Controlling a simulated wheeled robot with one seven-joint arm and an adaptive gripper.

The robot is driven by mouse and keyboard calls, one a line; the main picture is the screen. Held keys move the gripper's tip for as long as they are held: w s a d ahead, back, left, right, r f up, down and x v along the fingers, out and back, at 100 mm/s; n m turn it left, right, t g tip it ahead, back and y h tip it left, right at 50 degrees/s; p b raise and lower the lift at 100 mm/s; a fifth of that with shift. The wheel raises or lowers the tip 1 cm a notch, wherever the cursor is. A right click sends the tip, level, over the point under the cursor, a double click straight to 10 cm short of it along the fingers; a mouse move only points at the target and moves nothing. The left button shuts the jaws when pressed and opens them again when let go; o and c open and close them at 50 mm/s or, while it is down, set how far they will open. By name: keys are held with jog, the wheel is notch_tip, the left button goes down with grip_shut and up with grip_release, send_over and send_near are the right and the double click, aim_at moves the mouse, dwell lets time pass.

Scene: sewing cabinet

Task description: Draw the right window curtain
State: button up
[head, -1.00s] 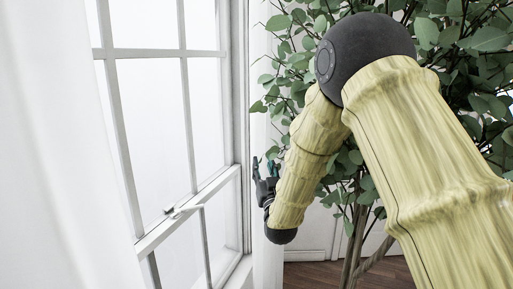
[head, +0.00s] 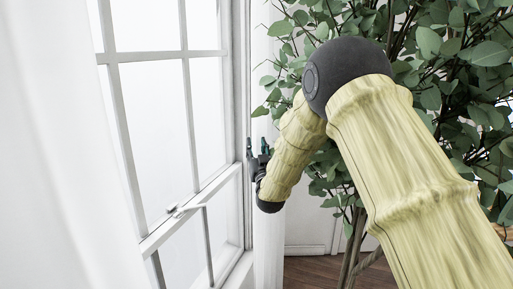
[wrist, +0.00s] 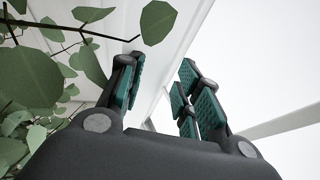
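The right window curtain (head: 267,235) is a narrow white hanging strip at the right side of the window in the head view. My gripper (head: 257,148) is in front of the curtain's upper-middle part, by the window frame's right edge. In the wrist view my gripper (wrist: 160,88) has its green-padded fingers apart, with a gap between them. A pale vertical surface shows behind and between the fingers; I cannot tell whether it is curtain or window frame, or whether the fingers touch it.
A tall leafy plant (head: 440,45) stands right of the curtain, close behind my arm; its leaves (wrist: 30,75) crowd the wrist view's left side. The window (head: 150,110) with a latch handle (head: 186,210) is at left. Another white curtain (head: 50,160) hangs at far left.

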jog(key=shift+c, duration=0.4)
grip_shut()
